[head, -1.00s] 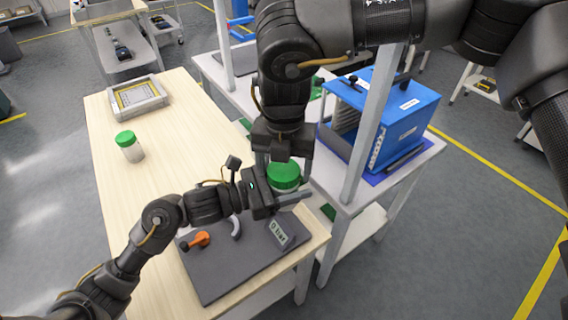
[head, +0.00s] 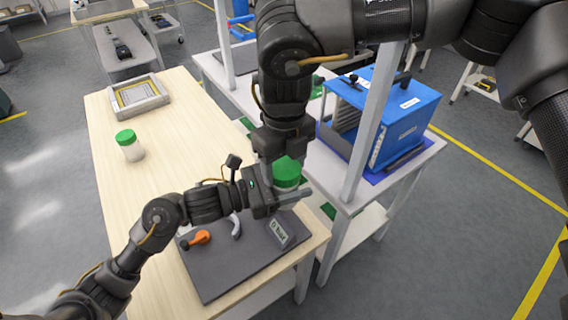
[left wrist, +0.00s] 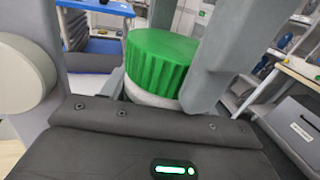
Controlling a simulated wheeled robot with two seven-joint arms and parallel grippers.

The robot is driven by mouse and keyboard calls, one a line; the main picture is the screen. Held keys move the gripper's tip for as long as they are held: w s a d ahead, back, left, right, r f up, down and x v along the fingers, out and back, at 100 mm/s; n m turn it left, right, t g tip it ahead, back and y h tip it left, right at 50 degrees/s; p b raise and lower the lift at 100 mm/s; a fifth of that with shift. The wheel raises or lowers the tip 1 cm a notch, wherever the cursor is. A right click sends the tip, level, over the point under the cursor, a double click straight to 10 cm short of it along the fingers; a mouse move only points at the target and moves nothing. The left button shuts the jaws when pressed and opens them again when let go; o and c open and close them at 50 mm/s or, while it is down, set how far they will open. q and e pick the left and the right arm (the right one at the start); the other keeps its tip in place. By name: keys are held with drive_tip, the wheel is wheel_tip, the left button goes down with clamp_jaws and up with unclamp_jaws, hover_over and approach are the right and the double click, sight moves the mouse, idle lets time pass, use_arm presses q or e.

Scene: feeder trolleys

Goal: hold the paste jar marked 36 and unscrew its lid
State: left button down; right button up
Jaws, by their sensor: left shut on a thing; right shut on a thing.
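A paste jar with a ribbed green lid (head: 288,172) is held upright above the front end of the wooden table. In the left wrist view the lid (left wrist: 160,62) sits on the pale jar body (left wrist: 152,97). My left gripper (head: 287,198) is shut on the jar body from the side. My right gripper (head: 284,163) points down from above and is shut on the lid. The jar's marking is not readable. A second green-lidded jar (head: 131,147) stands apart on the table's left side.
A grey mat (head: 222,274) below the jar carries an orange-handled tool (head: 197,238), a pale curved piece (head: 235,226) and a small labelled sign (head: 279,232). A grey tray (head: 140,96) lies at the table's far end. A blue box (head: 393,120) and an upright post (head: 372,125) stand right.

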drive_tip(key=shift+r, duration=0.15)
idle(0.5)
drive_tip(key=shift+r, duration=0.95)
drive_tip(key=shift+r, duration=2.05)
